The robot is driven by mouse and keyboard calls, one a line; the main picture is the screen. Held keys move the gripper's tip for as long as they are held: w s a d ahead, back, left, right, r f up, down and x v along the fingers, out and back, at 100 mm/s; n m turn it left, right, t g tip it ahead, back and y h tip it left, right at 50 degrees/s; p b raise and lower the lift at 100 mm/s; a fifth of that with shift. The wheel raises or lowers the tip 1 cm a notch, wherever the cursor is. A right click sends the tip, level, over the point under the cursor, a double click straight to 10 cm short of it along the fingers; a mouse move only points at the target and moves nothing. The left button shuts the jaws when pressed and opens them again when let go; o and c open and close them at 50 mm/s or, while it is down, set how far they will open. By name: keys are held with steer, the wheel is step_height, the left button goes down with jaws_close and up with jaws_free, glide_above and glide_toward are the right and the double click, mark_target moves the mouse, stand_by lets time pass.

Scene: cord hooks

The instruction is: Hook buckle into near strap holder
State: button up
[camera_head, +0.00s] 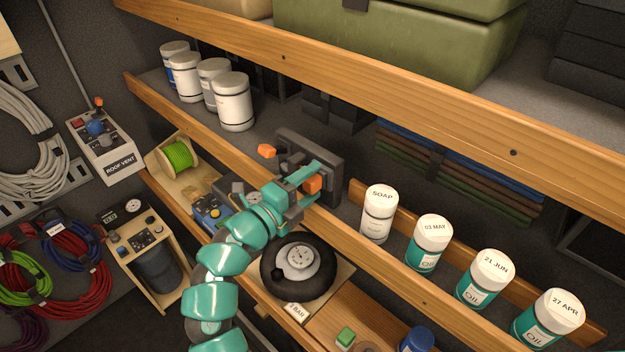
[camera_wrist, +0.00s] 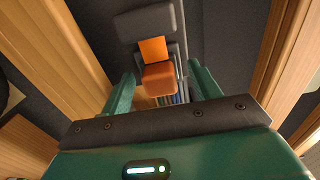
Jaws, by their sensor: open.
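An orange buckle (camera_head: 313,184) is at a dark grey frame (camera_head: 335,165) on the middle shelf. In the wrist view the orange piece (camera_wrist: 158,78) lies between my two teal fingers, with a brighter orange face (camera_wrist: 153,49) above it against a dark grey part (camera_wrist: 147,23). My gripper (camera_head: 318,178) is open around the orange piece, a finger on each side; gaps show beside it in the wrist view. Another orange piece (camera_head: 266,150) is on the shelf left of the frame. I cannot tell which part is the near strap holder, or whether the buckle is hooked.
White jars (camera_head: 233,101) stand left on the same shelf. A soap jar (camera_head: 378,213) and several oil jars (camera_head: 429,242) stand to the right. A wooden shelf edge (camera_head: 300,66) runs above my gripper.

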mark_target(307, 187)
stand_by(0.4)
steer(key=c, duration=1.3)
steer(key=shift+b+v, duration=0.55)
steer(key=shift+v, duration=2.4)
